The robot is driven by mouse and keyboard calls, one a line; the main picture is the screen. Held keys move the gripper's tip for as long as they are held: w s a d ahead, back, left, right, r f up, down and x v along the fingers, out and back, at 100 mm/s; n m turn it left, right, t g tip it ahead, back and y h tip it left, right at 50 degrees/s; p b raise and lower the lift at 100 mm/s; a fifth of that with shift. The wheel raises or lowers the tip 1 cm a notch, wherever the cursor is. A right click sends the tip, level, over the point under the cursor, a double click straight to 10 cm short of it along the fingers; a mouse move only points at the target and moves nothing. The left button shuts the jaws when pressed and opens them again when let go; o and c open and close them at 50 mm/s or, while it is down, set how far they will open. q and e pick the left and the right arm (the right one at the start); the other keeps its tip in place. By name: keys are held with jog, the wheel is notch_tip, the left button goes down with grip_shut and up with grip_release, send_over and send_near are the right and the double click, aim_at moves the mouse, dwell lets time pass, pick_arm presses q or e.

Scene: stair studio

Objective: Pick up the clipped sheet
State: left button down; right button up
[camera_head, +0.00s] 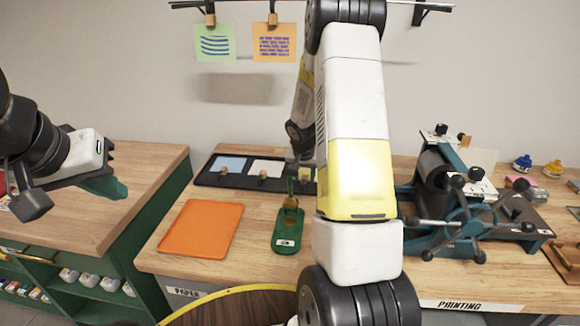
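A green sheet (214,44) with blue waves and an orange sheet (273,44) with purple lines hang from clips on the wall rail. My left gripper (104,178) is apart from them at the left; its finger opening is unclear. My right gripper is hidden behind my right arm.
An orange tray (200,229) and a green stand (288,232) sit on the bench in front of the black tray. A printing press (462,205) with spoked handles fills the right. A green cabinet (125,245) stands at the left.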

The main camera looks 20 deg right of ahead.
grip_shut()
jog(key=shift+r, duration=0.1)
